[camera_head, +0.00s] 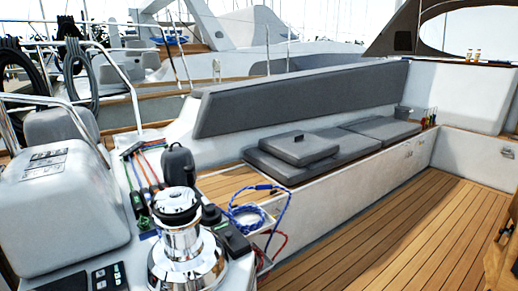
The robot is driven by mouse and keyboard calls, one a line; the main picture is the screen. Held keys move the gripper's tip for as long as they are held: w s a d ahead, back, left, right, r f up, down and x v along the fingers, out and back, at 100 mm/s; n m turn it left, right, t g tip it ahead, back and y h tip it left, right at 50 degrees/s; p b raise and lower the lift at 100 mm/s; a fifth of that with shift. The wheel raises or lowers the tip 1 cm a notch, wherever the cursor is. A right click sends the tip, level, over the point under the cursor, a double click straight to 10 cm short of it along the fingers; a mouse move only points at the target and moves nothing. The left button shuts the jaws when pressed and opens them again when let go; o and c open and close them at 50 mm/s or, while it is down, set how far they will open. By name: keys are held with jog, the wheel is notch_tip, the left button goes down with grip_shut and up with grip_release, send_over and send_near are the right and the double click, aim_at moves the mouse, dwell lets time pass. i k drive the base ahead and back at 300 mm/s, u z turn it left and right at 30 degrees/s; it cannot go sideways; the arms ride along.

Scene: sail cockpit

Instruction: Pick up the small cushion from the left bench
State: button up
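The small cushion (299,149) is a dark grey, flat, roughly square pad. It lies on top of the longer grey seat cushion (345,143) at the near end of the left bench (352,182). Its top and near side are in clear view and nothing covers it. A long grey backrest (300,97) runs behind it, and the small cushion lies apart from the backrest. My gripper is not in view.
A chrome winch (185,250) and a blue rope coil (252,213) stand in front of the bench's near end. A wooden table edge (503,262) shows at the far right. The teak floor (375,240) beside the bench is clear.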

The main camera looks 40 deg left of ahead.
aim_at(299, 148)
jog(key=u, duration=0.65)
jog(key=i, duration=3.25)
jog(key=u, duration=0.9)
jog(key=i, duration=0.65)
jog(key=u, duration=0.35)
